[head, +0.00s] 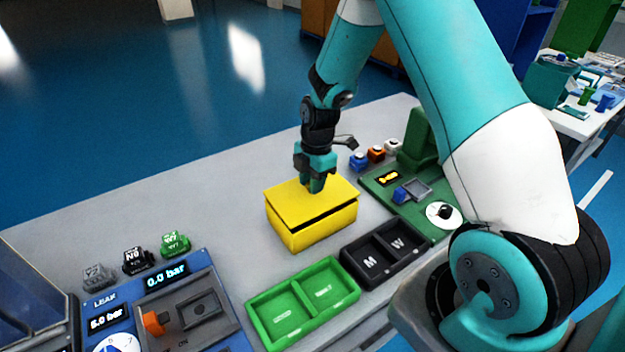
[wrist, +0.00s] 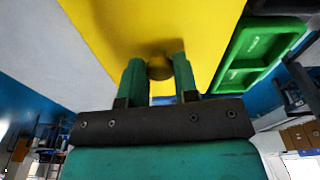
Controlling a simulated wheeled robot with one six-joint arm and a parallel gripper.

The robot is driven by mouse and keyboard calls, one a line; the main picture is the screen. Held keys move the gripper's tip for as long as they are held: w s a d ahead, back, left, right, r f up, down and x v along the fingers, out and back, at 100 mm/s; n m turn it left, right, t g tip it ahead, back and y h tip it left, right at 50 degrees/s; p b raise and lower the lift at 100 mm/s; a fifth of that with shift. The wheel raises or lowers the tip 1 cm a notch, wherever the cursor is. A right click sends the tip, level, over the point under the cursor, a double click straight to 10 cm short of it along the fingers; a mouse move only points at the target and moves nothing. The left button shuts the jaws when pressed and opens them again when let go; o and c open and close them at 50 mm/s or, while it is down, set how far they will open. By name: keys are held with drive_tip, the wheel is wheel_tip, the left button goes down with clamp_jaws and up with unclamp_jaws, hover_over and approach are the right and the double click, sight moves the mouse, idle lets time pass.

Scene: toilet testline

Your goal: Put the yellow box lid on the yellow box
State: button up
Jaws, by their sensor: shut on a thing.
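The yellow box (head: 318,232) stands on the grey table in the head view. The yellow box lid (head: 288,200) is over its top, slightly tilted, with a dark gap along the front between lid and box. My gripper (head: 316,187) points down at the lid's middle. In the wrist view the lid (wrist: 110,30) fills the upper part. My gripper's green fingers (wrist: 160,75) are shut on the lid's round knob (wrist: 160,66). The far edges of lid and box are hidden, so I cannot tell whether they touch there.
A green two-part tray (head: 302,302) and a black tray marked M and W (head: 384,253) lie in front of the box. A green test station (head: 410,200) stands to the right. A blue leak tester (head: 170,305) is at the front left. The table left of the box is clear.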

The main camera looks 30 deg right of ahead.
drive_tip(key=shift+f+b, duration=0.4)
drive_tip(key=shift+f, duration=0.2)
drive_tip(key=o, duration=0.9)
drive_tip(key=shift+o, duration=0.2)
drive_tip(key=shift+r, duration=0.1)
drive_tip(key=shift+r+p, duration=0.35)
wheel_tip(320, 180, up, 12)
drive_tip(key=d+b, duration=0.1)
drive_tip(key=b, duration=0.1)
drive_tip(key=s+a+r+m+y, duration=0.1)
drive_tip(key=s+a+r+m, duration=0.6)
drive_tip(key=s+a, duration=0.45)
drive_tip(key=s+a+r+m+y, duration=0.1)
drive_tip(key=s+a+r+m, duration=0.2)
drive_tip(key=s, duration=1)
drive_tip(key=a+m, duration=0.2)
drive_tip(key=a, duration=0.2)
drive_tip(key=shift+s+y, duration=0.15)
drive_tip(key=shift+y, duration=0.25)
